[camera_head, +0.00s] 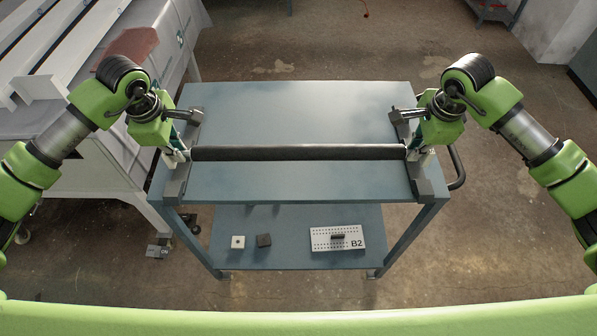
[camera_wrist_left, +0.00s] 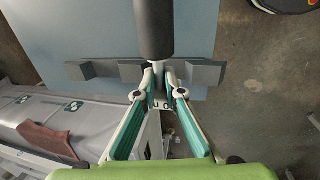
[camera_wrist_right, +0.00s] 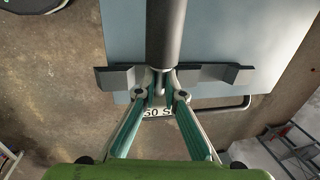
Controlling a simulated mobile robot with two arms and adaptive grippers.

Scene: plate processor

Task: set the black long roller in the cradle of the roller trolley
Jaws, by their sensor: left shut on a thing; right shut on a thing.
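The black long roller (camera_head: 298,153) lies level across the roller trolley (camera_head: 290,110), running from one side to the other. The cradle has a grey notched block on the left (camera_head: 178,182) and another on the right (camera_head: 424,182). My left gripper (camera_head: 180,155) is shut on the roller's left end, and its fingers close on the thin end in the left wrist view (camera_wrist_left: 160,72). My right gripper (camera_head: 418,154) is shut on the right end, also seen in the right wrist view (camera_wrist_right: 160,75). Both ends are at the block notches; I cannot tell whether the roller rests in them.
The trolley's lower shelf (camera_head: 285,255) holds a perforated plate marked B2 (camera_head: 337,239) and two small blocks. A trolley handle (camera_head: 458,168) sticks out on the right. A large white machine (camera_head: 90,150) with a brown cloth (camera_head: 130,43) stands close on the left.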

